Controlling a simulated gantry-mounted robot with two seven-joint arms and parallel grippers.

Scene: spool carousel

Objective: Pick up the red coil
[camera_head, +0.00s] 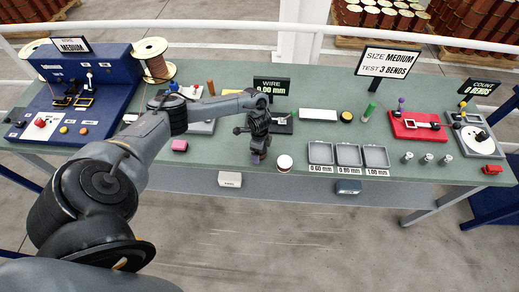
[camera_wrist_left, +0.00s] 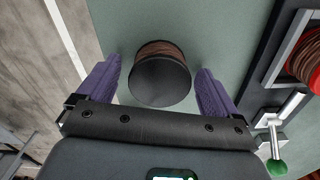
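My left gripper (camera_head: 258,157) hangs low over the front edge of the table. Its purple fingers are spread open in the left wrist view (camera_wrist_left: 160,80). A spool with a dark round flange and reddish-brown winding (camera_wrist_left: 160,76) lies between them, with a gap on each side. A brighter red coil (camera_wrist_left: 306,62) sits in a grey-framed holder at the right edge of the left wrist view, outside the fingers. In the head view I cannot make out this red coil; my arm covers part of the table. My right gripper is not in view.
A white-topped spool (camera_head: 285,162) stands right of my gripper. Three grey trays (camera_head: 347,156) lie further right, then a red bending tool (camera_head: 418,126). A green-knobbed lever (camera_wrist_left: 277,166) is close to the right finger.

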